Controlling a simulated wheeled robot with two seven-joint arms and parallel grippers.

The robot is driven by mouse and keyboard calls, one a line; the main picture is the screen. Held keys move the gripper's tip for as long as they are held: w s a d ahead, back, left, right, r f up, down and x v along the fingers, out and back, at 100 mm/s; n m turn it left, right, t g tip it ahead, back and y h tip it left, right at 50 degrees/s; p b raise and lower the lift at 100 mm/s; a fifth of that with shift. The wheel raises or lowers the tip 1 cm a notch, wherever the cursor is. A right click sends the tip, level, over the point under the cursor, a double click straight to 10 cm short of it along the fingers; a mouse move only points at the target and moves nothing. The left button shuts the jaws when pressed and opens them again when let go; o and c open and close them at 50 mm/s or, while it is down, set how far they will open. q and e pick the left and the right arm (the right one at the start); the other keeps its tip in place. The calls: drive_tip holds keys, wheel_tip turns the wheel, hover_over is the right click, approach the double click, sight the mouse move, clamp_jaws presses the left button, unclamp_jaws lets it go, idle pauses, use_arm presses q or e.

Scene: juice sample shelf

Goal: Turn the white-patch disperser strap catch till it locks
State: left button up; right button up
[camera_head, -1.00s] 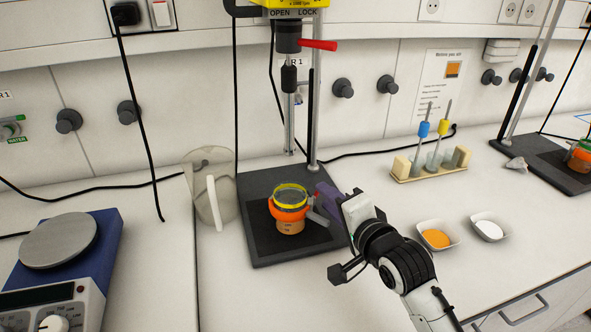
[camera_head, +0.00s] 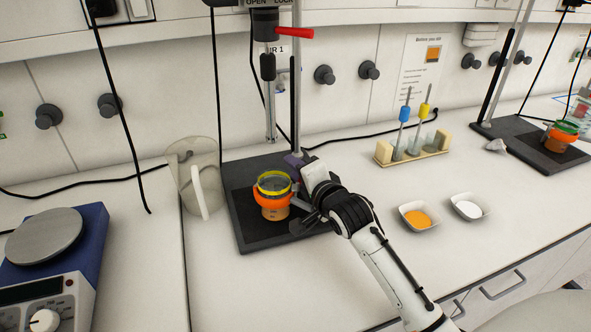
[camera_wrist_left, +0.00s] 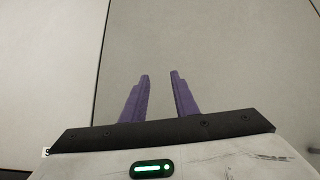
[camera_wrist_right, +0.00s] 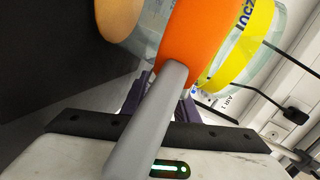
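In the head view, an orange strap (camera_head: 274,202) wraps a yellow-banded jar (camera_head: 273,184) on the dark base plate of the stand. A grey catch lever (camera_head: 301,204) sticks out to the strap's right. My right gripper (camera_head: 294,160) is behind and right of the jar, its purple fingers partly hidden. In the right wrist view, the grey lever (camera_wrist_right: 150,125) runs out from the orange strap (camera_wrist_right: 195,40) and covers the space between the fingers, so contact and finger gap are unclear. My left gripper (camera_wrist_left: 159,76) is open and empty, facing a plain pale surface.
A clear jug (camera_head: 196,180) stands left of the base plate (camera_head: 240,235). A hotplate (camera_head: 55,262) is at the far left. A tool rack (camera_head: 412,152) and two bowls with orange (camera_head: 418,217) and white (camera_head: 468,207) contents lie right. A second stand (camera_head: 535,145) is farther right.

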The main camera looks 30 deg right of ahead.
clamp_jaws()
